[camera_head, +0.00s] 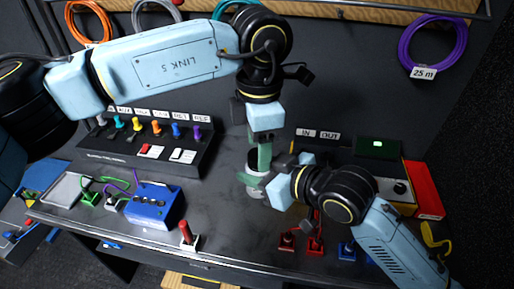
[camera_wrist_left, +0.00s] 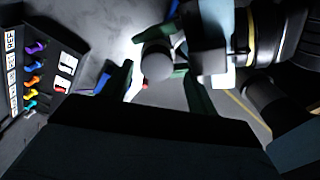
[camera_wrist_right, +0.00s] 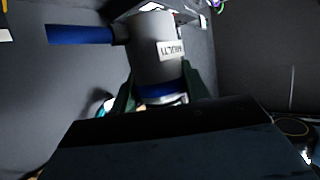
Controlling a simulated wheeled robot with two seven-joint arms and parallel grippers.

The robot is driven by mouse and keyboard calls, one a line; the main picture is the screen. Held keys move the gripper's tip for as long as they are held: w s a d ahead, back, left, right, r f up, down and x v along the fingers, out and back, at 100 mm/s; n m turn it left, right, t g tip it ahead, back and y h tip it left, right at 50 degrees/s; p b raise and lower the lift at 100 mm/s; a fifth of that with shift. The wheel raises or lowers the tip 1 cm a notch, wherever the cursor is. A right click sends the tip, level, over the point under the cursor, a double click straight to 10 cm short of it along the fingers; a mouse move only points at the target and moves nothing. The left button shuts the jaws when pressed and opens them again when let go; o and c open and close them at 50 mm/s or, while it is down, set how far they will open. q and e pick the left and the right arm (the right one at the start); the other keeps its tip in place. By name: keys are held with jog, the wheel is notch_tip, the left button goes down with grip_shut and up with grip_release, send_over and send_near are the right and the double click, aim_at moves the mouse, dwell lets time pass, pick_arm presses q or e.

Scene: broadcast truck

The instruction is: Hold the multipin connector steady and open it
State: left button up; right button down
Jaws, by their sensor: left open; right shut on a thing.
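The multipin connector is a grey cylinder (camera_head: 256,192) on the desk in the head view, mostly hidden by my grippers. In the right wrist view its grey body (camera_wrist_right: 152,50) carries a "MULTI" label and a blue band, with a blue piece sticking out to the left. My right gripper (camera_wrist_right: 160,92) is shut on it from the side. In the left wrist view the connector's round grey end (camera_wrist_left: 157,60) shows between the green fingers of my left gripper (camera_wrist_left: 160,84). That gripper is open and points down over the connector, its fingers apart. Contact cannot be told.
A switch panel (camera_head: 150,150) and a blue box (camera_head: 155,205) with cables stand to the left. A red-handled switch (camera_head: 187,236) is at the front edge. Red plugs (camera_head: 315,245) and a blue plug (camera_head: 347,250) lie near my right arm. Boxes (camera_head: 378,148) stand behind right.

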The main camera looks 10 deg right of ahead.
pick_arm(q)
notch_tip(320, 180, up, 3)
jog(key=shift+f, duration=0.15)
jog(key=shift+w, duration=0.1)
jog(key=shift+w+r+m, duration=0.1)
jog(key=shift+r+m, duration=0.55)
jog(key=shift+m, duration=0.25)
jog(key=r+m, duration=0.2)
jog(key=m, duration=0.1)
notch_tip(320, 180, down, 8)
jog(key=shift+r, duration=0.1)
